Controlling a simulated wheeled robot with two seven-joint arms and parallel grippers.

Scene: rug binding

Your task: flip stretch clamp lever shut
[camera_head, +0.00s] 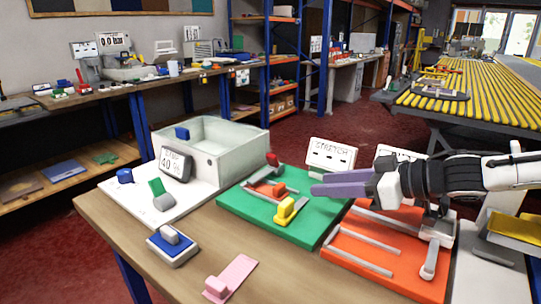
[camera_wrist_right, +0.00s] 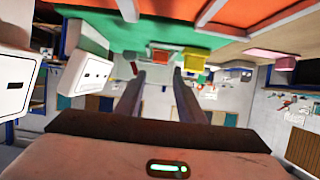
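The green board (camera_head: 295,228) with a sign reading STRETCH (camera_head: 330,155) behind it lies on the wooden table. A red-knobbed lever (camera_head: 272,159) stands raised at its back left. On the board are an orange-red block (camera_head: 268,188) and a yellow clamp block (camera_head: 287,210); the yellow block also shows in the right wrist view (camera_wrist_right: 194,62). My right gripper (camera_head: 318,183), with purple fingers, hangs over the board's right side, pointing left, apart from the lever. In the right wrist view a gap shows between its fingers (camera_wrist_right: 158,82), with nothing held. My left gripper is out of view.
An orange-red board (camera_head: 385,245) with grey rails lies right of the green board, under my right arm. A pale bin (camera_head: 235,150) and a white panel with a display (camera_head: 174,163) stand left. A blue-grey block (camera_head: 172,246) and pink piece (camera_head: 230,278) lie in front.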

